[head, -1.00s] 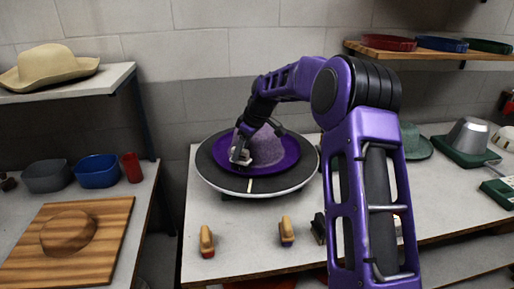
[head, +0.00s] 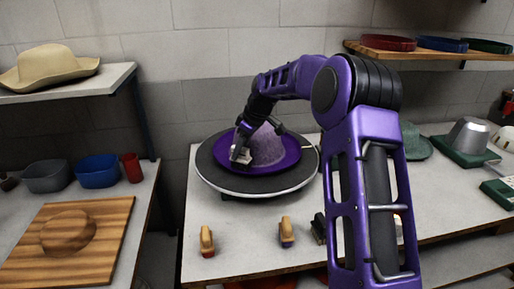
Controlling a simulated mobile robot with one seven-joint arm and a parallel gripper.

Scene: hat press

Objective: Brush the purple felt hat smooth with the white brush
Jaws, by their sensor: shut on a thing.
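The purple felt hat (head: 270,150) sits on a round dark turntable (head: 223,183) on the middle table, its wide brim flat and its crown paler and fuzzy-looking. My gripper (head: 241,155) is at the left front side of the crown, over the brim. It is shut on a small pale thing that appears to be the white brush (head: 242,160). The brush is small in view and partly hidden by the fingers; I cannot tell whether it touches the felt. My arm covers part of the table to the right.
Two wooden-handled brushes, one with red (head: 207,241) and one with blue (head: 286,232), stand at the table's front. A dark object (head: 319,227) is beside my arm. A green hat (head: 414,142) and a metal form (head: 468,134) stand at right.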

